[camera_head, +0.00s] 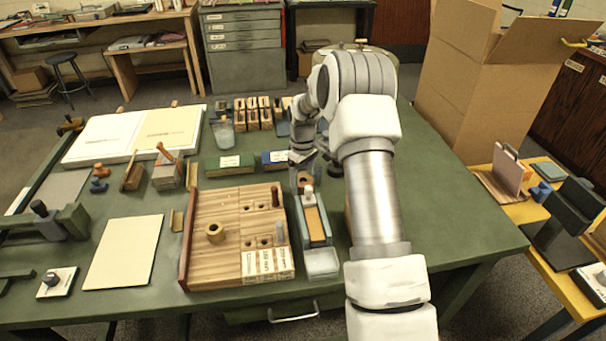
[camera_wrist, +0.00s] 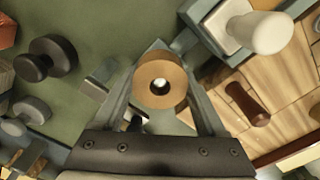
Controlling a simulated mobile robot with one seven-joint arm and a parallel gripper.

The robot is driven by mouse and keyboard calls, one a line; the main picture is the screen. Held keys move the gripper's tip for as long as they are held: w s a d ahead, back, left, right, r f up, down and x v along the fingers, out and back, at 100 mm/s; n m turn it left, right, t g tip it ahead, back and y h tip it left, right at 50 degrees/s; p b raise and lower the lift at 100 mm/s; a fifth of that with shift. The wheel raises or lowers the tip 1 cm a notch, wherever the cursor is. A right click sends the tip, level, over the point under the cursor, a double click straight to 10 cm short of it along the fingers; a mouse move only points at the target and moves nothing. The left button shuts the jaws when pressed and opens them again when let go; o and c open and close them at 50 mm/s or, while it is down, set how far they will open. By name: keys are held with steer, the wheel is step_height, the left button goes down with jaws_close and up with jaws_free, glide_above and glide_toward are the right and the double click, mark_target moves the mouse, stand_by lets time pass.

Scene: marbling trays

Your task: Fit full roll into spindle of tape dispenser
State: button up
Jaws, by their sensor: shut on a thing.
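A brown roll (camera_wrist: 160,72) with a round centre hole is between the two fingers of my gripper (camera_wrist: 161,88) in the wrist view. My gripper is shut on it, and the hole faces the camera. A small pale spot shows inside the hole; I cannot tell what it is. In the head view my gripper (camera_head: 304,178) is over the green table, at the far end of a long blue-grey holder with a tan strip, and the roll is small there. I cannot clearly pick out the tape dispenser or its spindle; the arm hides part of the table.
The blue-grey holder (camera_head: 328,262) has a white knob (camera_wrist: 268,32) close by. A wooden board (camera_head: 200,262) with pegs and a small ring (camera_head: 215,232) lies to its left. Green (camera_head: 228,166) and blue (camera_head: 272,158) labelled blocks stand behind. A cardboard box (camera_head: 470,95) stands at right.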

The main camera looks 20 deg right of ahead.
steer(key=shift+f+b, duration=0.4)
steer(key=shift+f, duration=0.35)
steer(key=o, duration=1.3)
steer(key=shift+o, duration=0.2)
steer(key=shift+r, duration=0.15)
step_height(320, 180, up, 17)
steer(key=p, duration=0.2)
steer(key=shift+r, duration=0.15)
